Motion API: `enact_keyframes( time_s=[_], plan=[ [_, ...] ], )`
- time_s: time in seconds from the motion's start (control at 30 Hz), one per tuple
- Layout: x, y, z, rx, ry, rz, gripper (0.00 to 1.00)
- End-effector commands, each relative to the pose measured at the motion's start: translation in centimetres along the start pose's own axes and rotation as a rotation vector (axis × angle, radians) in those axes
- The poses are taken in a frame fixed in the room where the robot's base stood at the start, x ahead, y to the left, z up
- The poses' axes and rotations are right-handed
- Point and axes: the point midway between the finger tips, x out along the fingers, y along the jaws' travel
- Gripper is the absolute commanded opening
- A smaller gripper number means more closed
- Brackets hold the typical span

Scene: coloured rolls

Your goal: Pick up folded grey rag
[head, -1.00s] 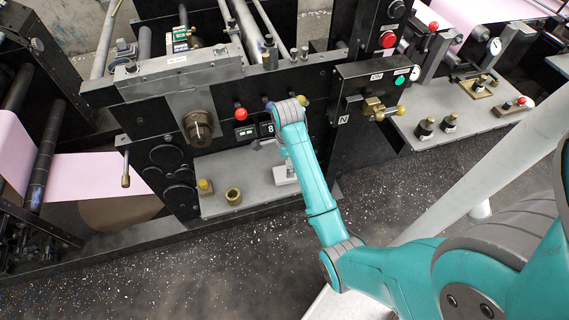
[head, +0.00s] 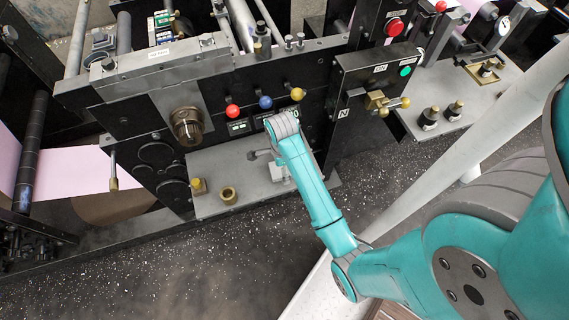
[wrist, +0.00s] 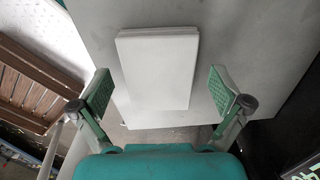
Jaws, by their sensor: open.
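The folded grey rag (wrist: 158,72) shows in the wrist view as a flat, pale rectangle with stacked edges, lying on a grey shelf (wrist: 230,35). In the head view the shelf (head: 235,165) juts from the front of the machine, and the rag (head: 277,173) is a small pale patch partly hidden by my arm. My gripper (wrist: 161,90) is open and empty in the wrist view, with one green-padded finger to each side of the rag's near part and gaps visible between. In the head view my gripper is mostly hidden behind my arm.
A brown slatted thing (wrist: 30,85) is at the wrist view's left. The speckled floor (head: 180,265) is clear.

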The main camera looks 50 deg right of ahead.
Motion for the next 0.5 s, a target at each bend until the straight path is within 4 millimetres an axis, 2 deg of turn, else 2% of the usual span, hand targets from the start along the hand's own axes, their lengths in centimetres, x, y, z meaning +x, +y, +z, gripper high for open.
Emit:
enact_keyframes(
  time_s=[0.17,0.4,0.5],
  plan=[
    [-0.01,-0.02,0.00,0.000,0.000,0.000,1.00],
    [-0.02,-0.03,-0.01,0.000,0.000,0.000,0.40],
    [-0.02,-0.03,-0.01,0.000,0.000,0.000,0.38]
  ],
)
